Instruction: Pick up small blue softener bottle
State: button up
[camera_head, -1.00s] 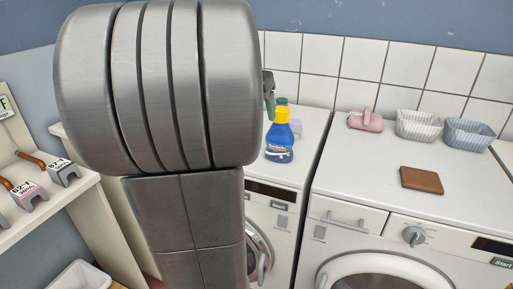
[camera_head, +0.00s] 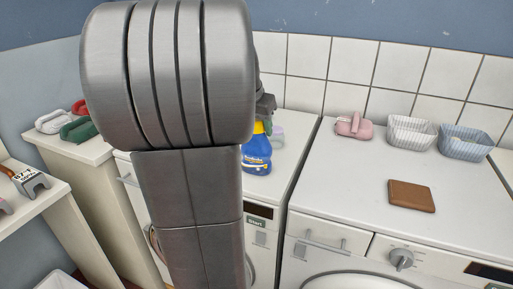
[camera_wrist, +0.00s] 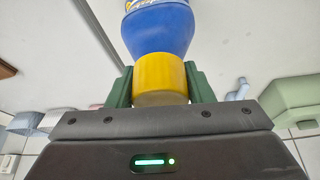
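The small blue softener bottle (camera_head: 257,155) stands upright on the left washing machine's top, its yellow cap partly hidden by my gripper (camera_head: 264,107). In the wrist view the bottle (camera_wrist: 157,35) appears upside down at the top. The green fingers of my gripper (camera_wrist: 160,88) lie on both sides of the yellow cap (camera_wrist: 159,75), with no clear gap on either side. The bottle's base still appears to rest on the machine top.
A pale purple item (camera_head: 277,136) stands close behind the bottle. A pink container (camera_head: 354,126), a white basket (camera_head: 411,133), a blue basket (camera_head: 465,142) and a brown block (camera_head: 411,196) are on the right machine. Tiled wall (camera_head: 345,75) stands behind.

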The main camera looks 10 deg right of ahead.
grip_shut()
